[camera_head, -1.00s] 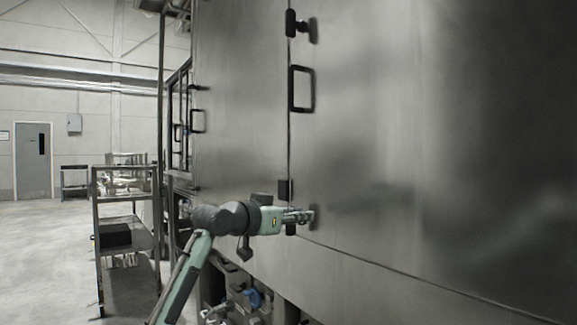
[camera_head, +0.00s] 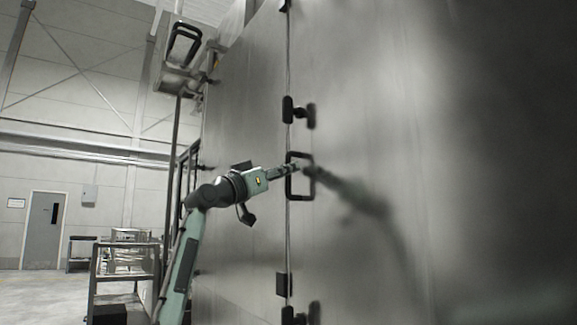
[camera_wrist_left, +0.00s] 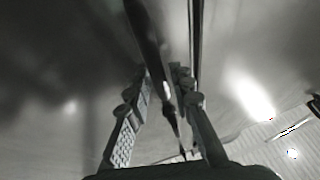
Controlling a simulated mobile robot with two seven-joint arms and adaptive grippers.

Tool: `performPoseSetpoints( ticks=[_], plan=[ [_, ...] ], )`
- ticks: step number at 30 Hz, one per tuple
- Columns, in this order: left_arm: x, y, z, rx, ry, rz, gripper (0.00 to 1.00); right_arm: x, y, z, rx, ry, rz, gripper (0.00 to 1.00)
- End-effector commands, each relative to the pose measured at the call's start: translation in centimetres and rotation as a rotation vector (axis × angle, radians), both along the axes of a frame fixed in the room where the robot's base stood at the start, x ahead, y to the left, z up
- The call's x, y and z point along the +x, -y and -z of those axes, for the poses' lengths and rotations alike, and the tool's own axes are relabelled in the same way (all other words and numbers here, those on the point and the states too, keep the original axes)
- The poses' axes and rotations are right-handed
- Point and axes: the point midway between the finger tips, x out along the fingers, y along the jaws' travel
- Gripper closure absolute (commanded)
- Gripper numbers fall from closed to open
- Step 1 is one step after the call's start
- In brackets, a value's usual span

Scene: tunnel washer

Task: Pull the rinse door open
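The large brushed steel door panel (camera_head: 370,110) fills the right side of the head view. Its black rectangular handle (camera_head: 309,192) sits close to the vertical seam at the panel's left edge. My left gripper (camera_head: 296,168) is at the handle's upper half. In the left wrist view the gripper's fingers (camera_wrist_left: 158,90) are apart, and the dark handle bar (camera_wrist_left: 143,25) runs between them. I cannot tell whether either finger touches the bar. The panel shows no visible gap at the seam. My right gripper is not in view.
Black latches sit on the seam above (camera_head: 298,111) and below (camera_head: 300,314) the handle. A steel panel (camera_head: 245,120) lies left of the seam. A metal shelf rack (camera_head: 125,262) stands at the left, with open floor (camera_head: 40,290) beyond it.

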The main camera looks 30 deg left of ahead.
Motion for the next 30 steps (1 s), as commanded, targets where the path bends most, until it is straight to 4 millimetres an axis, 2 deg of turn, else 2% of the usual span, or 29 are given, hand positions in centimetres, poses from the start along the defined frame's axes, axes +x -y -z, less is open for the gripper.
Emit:
performPoseSetpoints(
  ticks=[3, 11, 17, 30],
  plan=[
    [0.73, 0.19, -0.31, -0.001, -0.001, 0.000, 0.78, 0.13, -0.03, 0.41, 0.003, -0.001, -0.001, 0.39],
    [0.90, 0.24, -0.29, 0.001, -0.001, 0.000, 0.78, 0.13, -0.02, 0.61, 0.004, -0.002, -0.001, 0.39],
    [0.88, 0.24, -0.28, 0.002, -0.002, 0.001, 1.00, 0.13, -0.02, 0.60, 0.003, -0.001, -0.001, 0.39],
    [0.78, 0.17, -0.24, 0.002, -0.002, -0.002, 1.00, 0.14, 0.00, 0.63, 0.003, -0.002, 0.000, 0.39]
  ],
)
